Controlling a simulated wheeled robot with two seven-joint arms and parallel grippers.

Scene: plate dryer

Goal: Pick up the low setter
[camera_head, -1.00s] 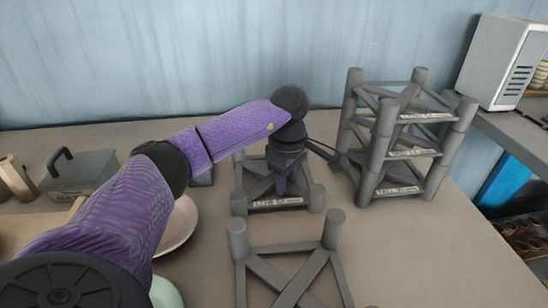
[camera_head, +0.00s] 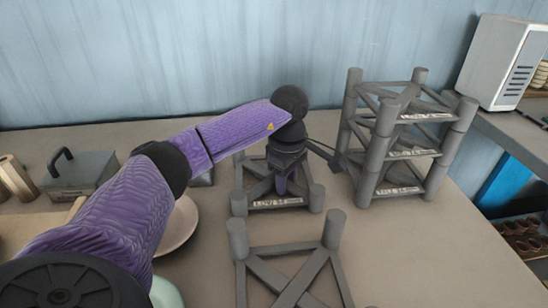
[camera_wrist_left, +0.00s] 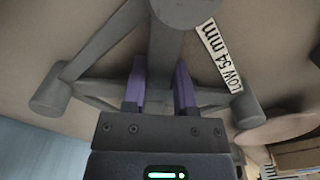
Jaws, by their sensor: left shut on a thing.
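The low setter (camera_head: 239,203) is a grey frame with short corner posts and crossed bars, standing on the table behind another grey setter. Its white label is turned to the front in the head view. In the left wrist view the low setter (camera_wrist_left: 50,92) carries a label reading "LOW 54 mm". My left gripper (camera_head: 281,181) points down into the middle of it. In the left wrist view its purple fingers (camera_wrist_left: 160,88) are closed on a bar of the frame, partly hiding it. My right gripper is not in view.
A tall stack of grey setters (camera_head: 384,135) stands close on the right. Another grey setter (camera_head: 332,232) is in front. A pale plate (camera_head: 180,226) lies left under my arm, and a grey handled block (camera_head: 80,175) stands farther left. The table's right side is clear.

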